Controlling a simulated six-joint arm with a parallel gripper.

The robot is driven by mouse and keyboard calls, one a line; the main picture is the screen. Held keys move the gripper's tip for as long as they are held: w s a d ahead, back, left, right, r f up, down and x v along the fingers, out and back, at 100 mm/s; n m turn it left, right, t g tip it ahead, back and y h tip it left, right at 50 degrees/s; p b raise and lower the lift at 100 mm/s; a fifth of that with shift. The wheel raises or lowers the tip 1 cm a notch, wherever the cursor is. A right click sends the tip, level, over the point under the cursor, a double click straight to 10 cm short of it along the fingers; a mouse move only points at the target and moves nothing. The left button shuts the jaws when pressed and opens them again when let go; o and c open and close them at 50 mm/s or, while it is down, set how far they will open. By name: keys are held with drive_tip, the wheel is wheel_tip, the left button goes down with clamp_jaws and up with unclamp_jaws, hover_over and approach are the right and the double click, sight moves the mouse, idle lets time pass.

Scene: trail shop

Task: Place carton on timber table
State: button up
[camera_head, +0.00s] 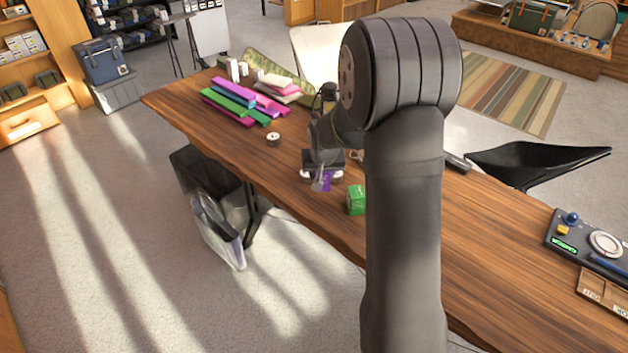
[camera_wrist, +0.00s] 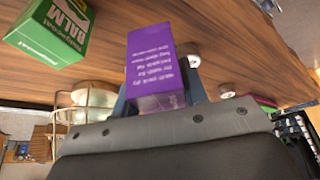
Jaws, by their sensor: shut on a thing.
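The purple carton (camera_wrist: 158,65) with white print is held between the fingers of my gripper (camera_wrist: 160,100) in the wrist view. In the head view the purple carton (camera_head: 327,181) shows small at the end of my gripper (camera_head: 322,178), partly hidden by it. My gripper is shut on the carton, over the near edge side of the timber table (camera_head: 480,240). I cannot tell whether the carton touches the wood. A green balm box (camera_head: 356,200) stands on the table just right of the carton; it also shows in the wrist view (camera_wrist: 50,28).
A roll of tape (camera_head: 273,139) and a stack of pink, purple and green packs (camera_head: 245,103) lie to the left. A lantern (camera_wrist: 92,98) shows in the wrist view. A dark device (camera_head: 590,240) is at the right end. My arm hides the table's middle.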

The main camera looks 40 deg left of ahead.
drive_tip(key=shift+s+a+f, duration=0.2)
drive_tip(key=shift+a+f, duration=0.2)
drive_tip(key=shift+a, duration=0.15)
drive_tip(key=shift+s+a+f, duration=0.15)
drive_tip(key=shift+a+f, duration=0.2)
drive_tip(key=shift+a, duration=0.15)
drive_tip(key=shift+f, duration=1.9)
drive_tip(key=shift+f, duration=0.15)
drive_tip(key=o, duration=1.1)
drive_tip(key=shift+c, duration=0.2)
drive_tip(key=v, duration=1.2)
